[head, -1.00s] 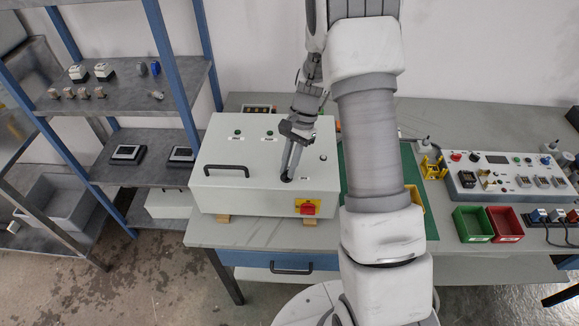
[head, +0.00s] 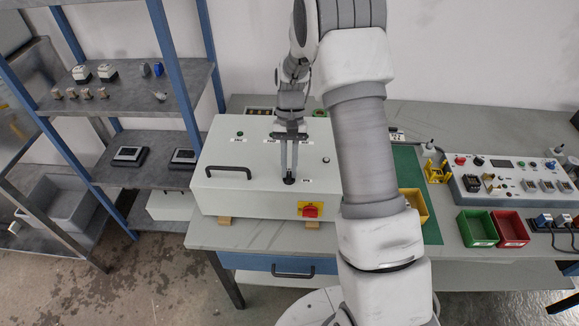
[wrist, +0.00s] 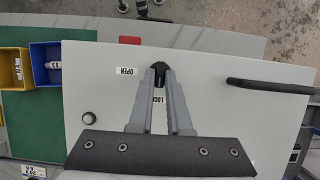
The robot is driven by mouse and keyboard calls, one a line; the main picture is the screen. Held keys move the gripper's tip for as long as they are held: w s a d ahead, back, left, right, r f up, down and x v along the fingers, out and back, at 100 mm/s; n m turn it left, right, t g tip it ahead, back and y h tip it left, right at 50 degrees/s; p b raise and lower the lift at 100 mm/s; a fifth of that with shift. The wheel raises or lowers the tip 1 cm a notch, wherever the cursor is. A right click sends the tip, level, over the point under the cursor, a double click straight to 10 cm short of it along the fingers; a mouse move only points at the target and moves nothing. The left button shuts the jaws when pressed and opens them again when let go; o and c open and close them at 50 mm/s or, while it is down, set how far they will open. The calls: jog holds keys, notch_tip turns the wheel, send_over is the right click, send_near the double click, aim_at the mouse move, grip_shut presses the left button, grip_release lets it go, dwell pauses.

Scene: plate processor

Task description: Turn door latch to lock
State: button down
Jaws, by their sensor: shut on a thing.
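The door latch is a small black knob (wrist: 158,70) on the face of a light grey cabinet (head: 225,195). In the wrist view, an OPEN label (wrist: 125,71) is left of the latch. A LOCK label (wrist: 158,99) lies below it, between my fingers. My gripper (wrist: 159,82) is shut on the latch, with the two grey fingertips on either side of it. In the head view my gripper (head: 289,178) reaches down to the latch from above. The fingers hide part of the latch, so its exact pointing direction is hard to read.
The cabinet has a black handle (head: 228,172) and a red-yellow switch (head: 310,210). It stands on a grey workbench (head: 450,200). Green (head: 477,228) and red (head: 508,227) bins and a control panel (head: 510,175) are at right. Shelving (head: 110,100) stands at left.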

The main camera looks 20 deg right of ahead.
dwell(0.4)
jog(key=c, duration=0.9)
grip_release()
jog(key=shift+o, duration=0.2)
jog(key=v, duration=1.7)
jog(key=shift+r+b, duration=0.25)
jog(key=shift+b, duration=0.05)
